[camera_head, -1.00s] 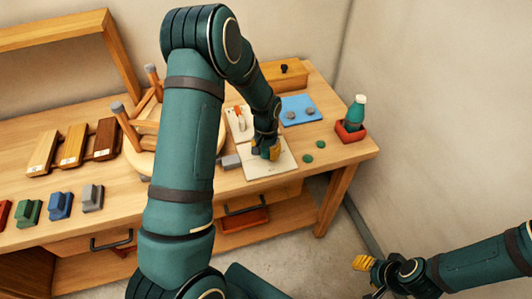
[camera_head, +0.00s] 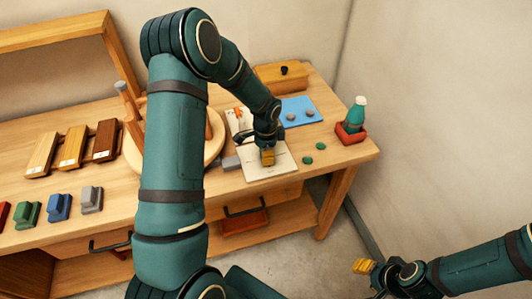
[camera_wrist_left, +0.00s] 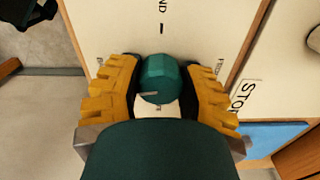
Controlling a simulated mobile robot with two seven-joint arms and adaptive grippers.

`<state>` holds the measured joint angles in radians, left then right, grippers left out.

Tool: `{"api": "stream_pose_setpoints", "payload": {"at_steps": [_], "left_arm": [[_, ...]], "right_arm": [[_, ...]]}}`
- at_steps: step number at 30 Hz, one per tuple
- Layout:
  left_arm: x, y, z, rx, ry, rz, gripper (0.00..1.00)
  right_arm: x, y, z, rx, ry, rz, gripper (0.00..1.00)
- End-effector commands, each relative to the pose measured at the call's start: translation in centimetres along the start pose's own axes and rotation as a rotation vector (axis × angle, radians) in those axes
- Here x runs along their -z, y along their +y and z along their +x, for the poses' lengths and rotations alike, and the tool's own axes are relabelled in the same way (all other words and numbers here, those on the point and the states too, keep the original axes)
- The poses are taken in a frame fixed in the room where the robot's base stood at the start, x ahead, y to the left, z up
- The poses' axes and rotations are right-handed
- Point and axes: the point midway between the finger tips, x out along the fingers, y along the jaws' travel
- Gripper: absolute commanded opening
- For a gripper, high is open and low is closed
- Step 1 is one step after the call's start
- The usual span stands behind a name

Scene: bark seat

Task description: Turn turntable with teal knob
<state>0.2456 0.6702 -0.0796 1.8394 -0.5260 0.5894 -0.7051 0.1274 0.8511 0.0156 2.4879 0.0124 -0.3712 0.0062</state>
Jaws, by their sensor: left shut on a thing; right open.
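The teal knob (camera_wrist_left: 158,75) sits on a pale lettered panel (camera_wrist_left: 112,28); a pale mark shows on its near side. My left gripper (camera_wrist_left: 162,88) has its yellow fingers shut on the knob, one on each side. In the head view the left gripper (camera_head: 267,157) is over the panel (camera_head: 270,174) and hides the knob. The round wooden seat (camera_head: 214,152) with upturned legs (camera_head: 128,103) is behind my left arm, which hides much of it and whatever lies beneath. My right gripper (camera_head: 363,267) is open and empty, off the bench at lower right.
A blue mat (camera_head: 298,104) with grey discs, a green bottle in a red holder (camera_head: 350,132) and a wooden box (camera_head: 280,78) are at the right. Wooden blocks (camera_head: 73,147) and coloured blocks (camera_head: 60,206) are at the left. Two green discs (camera_head: 314,153) lie beside the panel.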

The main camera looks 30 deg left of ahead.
Motion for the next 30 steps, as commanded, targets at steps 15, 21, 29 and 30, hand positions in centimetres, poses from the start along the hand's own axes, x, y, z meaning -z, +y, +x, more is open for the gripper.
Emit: {"api": "stream_pose_setpoints", "payload": {"at_steps": [15,21,29,30], "left_arm": [[-0.27,0.1,0.18,-0.006,-0.006,0.182,0.03],[-0.29,0.08,0.18,-0.006,-0.006,0.188,0.03],[-0.32,0.06,0.19,-0.006,-0.006,0.186,0.55],[-0.31,0.05,0.18,-0.005,-0.006,0.186,0.69]], "right_arm": [[0.16,-0.09,-0.25,0.0,0.003,0.001,0.47],[0.16,-0.09,-0.25,0.0,0.003,0.001,0.47],[0.15,-0.09,-0.25,0.0,0.003,0.001,0.47],[0.15,-0.09,-0.25,0.0,0.003,0.001,0.47]]}}
